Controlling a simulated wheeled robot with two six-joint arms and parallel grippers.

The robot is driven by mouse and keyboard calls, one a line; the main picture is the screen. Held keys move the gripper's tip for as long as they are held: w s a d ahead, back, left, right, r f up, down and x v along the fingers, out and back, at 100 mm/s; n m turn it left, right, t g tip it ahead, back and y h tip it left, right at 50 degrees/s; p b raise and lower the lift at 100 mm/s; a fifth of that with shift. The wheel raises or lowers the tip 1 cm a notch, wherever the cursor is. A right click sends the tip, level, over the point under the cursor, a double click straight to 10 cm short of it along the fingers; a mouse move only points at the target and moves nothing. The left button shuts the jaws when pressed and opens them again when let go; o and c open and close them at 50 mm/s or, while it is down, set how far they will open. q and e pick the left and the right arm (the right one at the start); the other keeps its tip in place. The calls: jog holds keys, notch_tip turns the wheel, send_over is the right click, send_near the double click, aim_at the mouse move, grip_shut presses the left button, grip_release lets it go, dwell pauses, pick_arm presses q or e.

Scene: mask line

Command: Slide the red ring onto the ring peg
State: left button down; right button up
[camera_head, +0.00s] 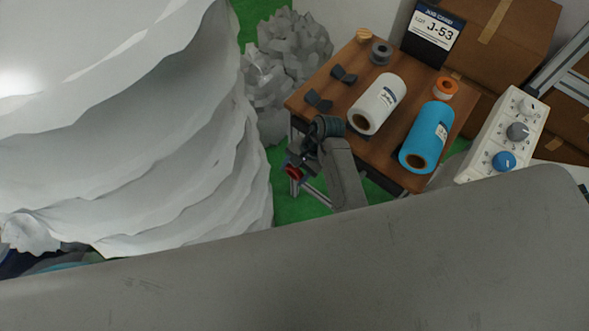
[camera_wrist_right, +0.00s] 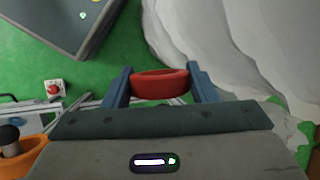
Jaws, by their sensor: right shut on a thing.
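My right gripper (camera_wrist_right: 160,88) is shut on the red ring (camera_wrist_right: 160,84), which sits between its two blue fingers in the right wrist view. In the head view the right gripper (camera_head: 295,166) is off the left front side of the wooden table, and a small part of the red ring (camera_head: 292,172) shows at its tip. Green floor lies beyond the ring in the right wrist view. I cannot make out the ring peg for certain in either view. My left gripper is not in view.
The wooden table (camera_head: 343,100) holds a white roll (camera_head: 380,100), a blue roll (camera_head: 428,135), small spools and dark clips. A panel with knobs (camera_head: 505,135) stands at the right. Large white folded material (camera_head: 130,130) fills the left. Cardboard boxes (camera_head: 510,35) stand behind.

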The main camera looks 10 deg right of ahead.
jog(key=shift+w+d, duration=0.25)
jog(key=shift+d, duration=0.05)
jog(key=shift+w+d+f, duration=0.1)
jog(key=shift+w+d, duration=0.15)
jog(key=shift+d, duration=0.1)
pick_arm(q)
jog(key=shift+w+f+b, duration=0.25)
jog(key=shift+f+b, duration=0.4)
pick_arm(e)
jog(key=shift+w+d, duration=1.05)
jog(key=shift+d, duration=0.25)
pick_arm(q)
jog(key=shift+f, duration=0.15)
pick_arm(e)
jog(key=shift+w+d, duration=0.2)
jog(key=shift+d, duration=0.05)
pick_arm(q)
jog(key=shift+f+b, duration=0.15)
jog(key=shift+b, duration=0.15)
pick_arm(e)
jog(key=shift+w+d, duration=0.25)
jog(key=shift+d, duration=0.05)
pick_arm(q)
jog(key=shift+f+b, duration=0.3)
pick_arm(e)
jog(key=shift+f, duration=0.3)
